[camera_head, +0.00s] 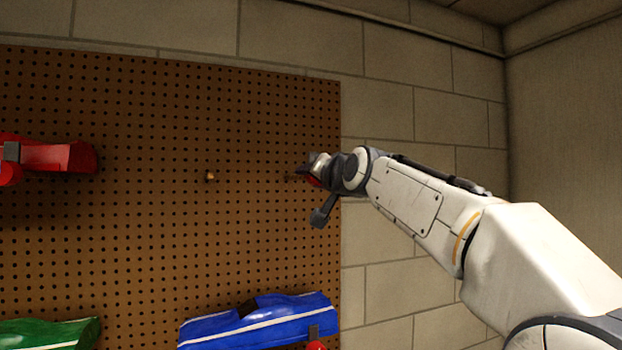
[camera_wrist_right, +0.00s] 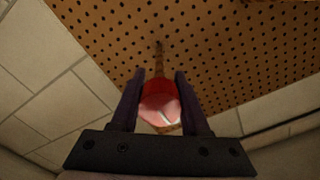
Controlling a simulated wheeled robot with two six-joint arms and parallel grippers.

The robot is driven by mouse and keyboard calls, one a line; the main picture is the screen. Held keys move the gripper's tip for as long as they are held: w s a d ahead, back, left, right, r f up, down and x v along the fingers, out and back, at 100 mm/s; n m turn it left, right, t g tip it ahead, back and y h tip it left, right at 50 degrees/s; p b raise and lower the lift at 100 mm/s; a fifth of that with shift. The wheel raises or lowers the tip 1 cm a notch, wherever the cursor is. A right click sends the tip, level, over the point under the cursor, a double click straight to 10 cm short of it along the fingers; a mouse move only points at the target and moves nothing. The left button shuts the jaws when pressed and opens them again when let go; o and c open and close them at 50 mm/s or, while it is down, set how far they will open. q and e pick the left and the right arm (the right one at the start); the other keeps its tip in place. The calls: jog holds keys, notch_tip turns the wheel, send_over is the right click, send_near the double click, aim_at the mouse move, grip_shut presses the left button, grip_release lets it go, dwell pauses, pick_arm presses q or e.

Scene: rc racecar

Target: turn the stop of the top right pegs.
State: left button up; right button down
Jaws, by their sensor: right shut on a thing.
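The brown pegboard (camera_head: 150,120) fills the left and middle of the head view. A peg (camera_head: 290,178) stands out of it near its right edge. My right gripper (camera_head: 311,172) is at this peg, and a little of the red stop (camera_head: 314,182) shows beside it. In the right wrist view the red round stop (camera_wrist_right: 160,102) sits between the two fingers, which are shut on it, and the peg (camera_wrist_right: 158,48) runs to the board beyond it. Another peg (camera_head: 210,176) to the left is bare. My left gripper is not in view.
A red car body (camera_head: 60,157) hangs on the board at the left. A blue car body (camera_head: 255,322) hangs below, with a red stop (camera_head: 316,345) at its right end. A green one (camera_head: 50,332) is at the lower left. A block wall (camera_head: 400,65) lies behind.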

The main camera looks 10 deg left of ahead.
jog(key=shift+c, duration=2)
grip_release()
jog(key=shift+s+d, duration=0.1)
jog(key=shift+s+d+f+b, duration=0.15)
jog(key=shift+s+b, duration=0.15)
jog(key=shift+b, duration=0.15)
jog(key=b+v, duration=0.4)
jog(key=v, duration=0.5)
jog(key=shift+s+b, duration=0.3)
jog(key=shift+b, duration=0.1)
jog(key=shift+d, duration=0.15)
